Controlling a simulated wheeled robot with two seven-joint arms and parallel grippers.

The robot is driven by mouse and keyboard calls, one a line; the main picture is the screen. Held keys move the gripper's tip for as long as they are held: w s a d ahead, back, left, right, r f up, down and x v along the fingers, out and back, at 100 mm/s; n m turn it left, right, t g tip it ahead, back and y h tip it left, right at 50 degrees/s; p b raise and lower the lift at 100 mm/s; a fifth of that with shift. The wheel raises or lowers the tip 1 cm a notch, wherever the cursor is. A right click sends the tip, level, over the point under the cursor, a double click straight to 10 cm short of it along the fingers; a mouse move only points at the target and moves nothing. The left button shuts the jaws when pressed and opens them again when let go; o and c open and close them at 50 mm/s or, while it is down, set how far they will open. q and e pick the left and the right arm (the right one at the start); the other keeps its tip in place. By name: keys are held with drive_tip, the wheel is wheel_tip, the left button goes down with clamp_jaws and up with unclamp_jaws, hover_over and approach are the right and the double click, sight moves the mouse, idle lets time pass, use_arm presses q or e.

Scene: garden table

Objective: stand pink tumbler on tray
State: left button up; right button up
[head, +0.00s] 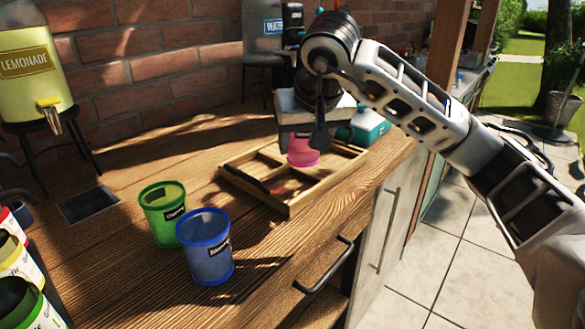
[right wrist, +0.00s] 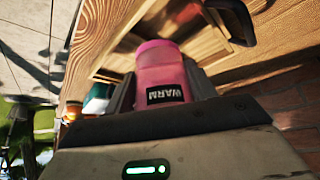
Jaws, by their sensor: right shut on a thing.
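The pink tumbler (head: 302,150) is upright at the wooden tray in the head view; I cannot tell whether its base touches the tray floor. My right gripper (head: 303,136) is shut on it from above and behind, and hides its upper part. In the right wrist view the pink tumbler (right wrist: 162,75) sits between the two fingers, with a black label reading WARM. The divided wooden tray (head: 290,208) lies on the counter, and a dark and red item lies in its left part. My left gripper is not in view.
A green tumbler (head: 160,222) and a blue tumbler (head: 205,255) stand on the counter left of the tray. A lemonade dispenser (head: 28,75) stands at the back left. A teal container (head: 368,125) is just behind the tray. Counter between the tumblers and tray is clear.

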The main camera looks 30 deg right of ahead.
sight(294, 163)
drive_tip(key=shift+w+a+f, duration=0.15)
drive_tip(key=shift+a+f, duration=0.25)
drive_tip(key=shift+f, duration=0.1)
drive_tip(key=shift+w+a+f, duration=0.15)
drive_tip(key=shift+a+f, duration=0.25)
drive_tip(key=shift+f, duration=0.1)
drive_tip(key=f, duration=0.3)
drive_tip(key=shift+w+a+f, duration=0.1)
drive_tip(key=shift+a+f, duration=0.1)
drive_tip(key=shift+f, duration=0.1)
drive_tip(key=shift+f, duration=0.1)
drive_tip(key=o, duration=1.1)
drive_tip(key=shift+o, duration=0.2)
